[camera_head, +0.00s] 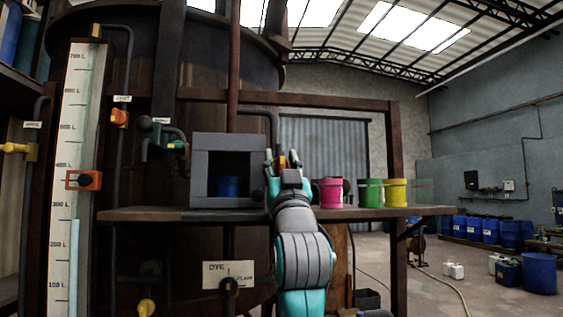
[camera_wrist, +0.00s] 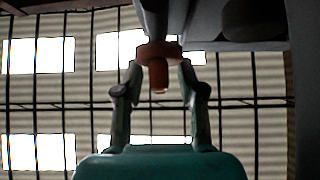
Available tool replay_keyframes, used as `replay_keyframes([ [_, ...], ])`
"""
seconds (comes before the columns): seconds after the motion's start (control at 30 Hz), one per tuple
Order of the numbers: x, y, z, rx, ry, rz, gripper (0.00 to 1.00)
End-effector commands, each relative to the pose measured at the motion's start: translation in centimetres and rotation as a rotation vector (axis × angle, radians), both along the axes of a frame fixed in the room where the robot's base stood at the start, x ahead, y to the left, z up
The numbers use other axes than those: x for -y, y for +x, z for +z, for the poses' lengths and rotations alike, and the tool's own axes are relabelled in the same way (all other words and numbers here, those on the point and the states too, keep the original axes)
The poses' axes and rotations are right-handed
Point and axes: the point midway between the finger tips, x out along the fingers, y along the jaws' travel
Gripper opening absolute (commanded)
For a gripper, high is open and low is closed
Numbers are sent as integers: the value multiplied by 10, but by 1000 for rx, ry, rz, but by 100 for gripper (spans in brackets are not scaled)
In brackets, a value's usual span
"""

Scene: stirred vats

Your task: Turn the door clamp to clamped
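A grey box (camera_head: 201,171) stands on the shelf with its front open to view and a blue tub (camera_head: 228,187) inside. My gripper (camera_head: 282,160) is raised at the box's right side. In the wrist view an orange knob (camera_wrist: 158,53) with a narrow tab hangs from a grey rod, and it looks like the door clamp. My gripper's fingers (camera_wrist: 161,70) stand apart on either side of the knob, with gaps beside the tab. Whether the fingertips touch the knob's wider rim is unclear. In the head view my gripper hides most of the clamp.
Pink (camera_head: 330,192), green (camera_head: 371,192) and yellow (camera_head: 395,193) buckets stand on the wooden shelf (camera_head: 150,215) to the right of my arm. A level gauge (camera_head: 78,140) and valves with coloured handles are at the left. The floor at the right is partly clear.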

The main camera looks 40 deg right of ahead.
Motion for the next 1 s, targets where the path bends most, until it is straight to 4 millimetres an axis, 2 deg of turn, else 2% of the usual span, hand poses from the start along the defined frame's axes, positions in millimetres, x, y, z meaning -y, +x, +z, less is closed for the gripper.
replay_keyframes([
  [0.03, 0, 0, 0, 0, 0, 0, 23],
  [0.1, 0, 0, 0, 0, 0, 0, 6],
  [0.13, 0, 0, 0, 0, 0, 0, 0],
  [0.63, 2, 3, -4, -32, -26, -1, 0],
  [1.0, 2, 4, -5, -174, -233, -2, 0],
])
